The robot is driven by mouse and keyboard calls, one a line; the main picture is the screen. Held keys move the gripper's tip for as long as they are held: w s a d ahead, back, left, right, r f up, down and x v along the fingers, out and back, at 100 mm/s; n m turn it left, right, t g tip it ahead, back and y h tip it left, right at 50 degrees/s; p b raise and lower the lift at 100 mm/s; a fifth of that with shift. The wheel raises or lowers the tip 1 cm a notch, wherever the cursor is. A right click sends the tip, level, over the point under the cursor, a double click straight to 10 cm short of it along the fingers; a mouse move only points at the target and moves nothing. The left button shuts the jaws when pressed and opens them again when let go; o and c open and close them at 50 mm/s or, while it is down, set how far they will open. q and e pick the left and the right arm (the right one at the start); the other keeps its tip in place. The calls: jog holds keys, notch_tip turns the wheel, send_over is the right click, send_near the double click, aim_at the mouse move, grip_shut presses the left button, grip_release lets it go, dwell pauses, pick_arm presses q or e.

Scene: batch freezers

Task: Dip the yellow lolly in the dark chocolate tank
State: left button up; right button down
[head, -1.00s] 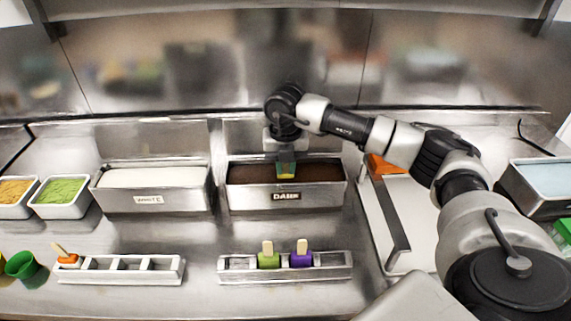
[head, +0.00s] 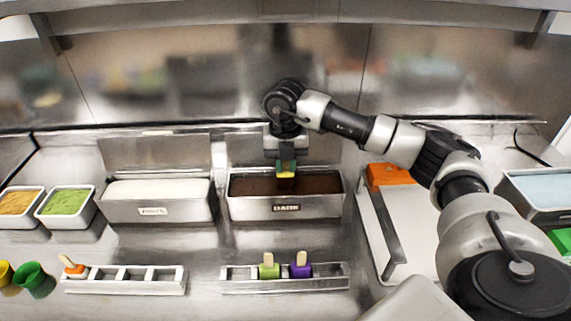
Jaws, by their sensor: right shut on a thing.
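The dark chocolate tank (head: 287,207), labelled DARK, stands at the back middle, filled with brown chocolate. My right gripper (head: 286,163) is over it, pointing down, and is shut on the yellow lolly (head: 286,174). A yellow band of the lolly shows just under the fingers, with a brown lower part below it against the chocolate. I cannot tell whether its lower end touches the chocolate. My left gripper is not in view.
A white chocolate tank (head: 157,208) stands left of the dark one. In front are two metal racks, one with a green lolly (head: 268,268) and a purple lolly (head: 301,267), the other (head: 150,280) with an orange lolly (head: 74,269). A white tray (head: 410,225) lies right.

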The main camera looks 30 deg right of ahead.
jog(key=shift+r+p, duration=0.85)
jog(key=shift+r, duration=0.7)
dwell(0.5)
jog(key=shift+r+p, duration=1.7)
jog(key=shift+r, duration=0.85)
